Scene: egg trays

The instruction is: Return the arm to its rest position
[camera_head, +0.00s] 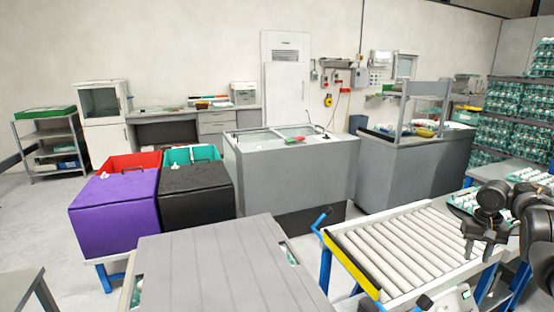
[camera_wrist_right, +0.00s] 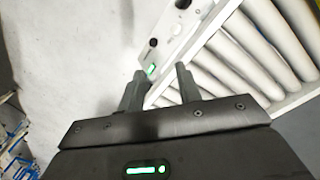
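My right arm (camera_head: 528,212) comes in at the right edge of the head view. My right gripper (camera_head: 477,254) hangs over the right end of the roller conveyor. In the right wrist view the two fingers of the right gripper (camera_wrist_right: 160,76) stand apart with nothing between them. Below them show pale floor, the conveyor's white side panel and some rollers. My left arm and left gripper are not in view.
The roller conveyor (camera_head: 398,239) with a yellow-edged end stands below and left of the gripper. Egg trays (camera_head: 470,204) lie close behind the arm, and stacked trays (camera_head: 515,100) rise at the far right. A grey slatted surface (camera_head: 215,265) lies front centre.

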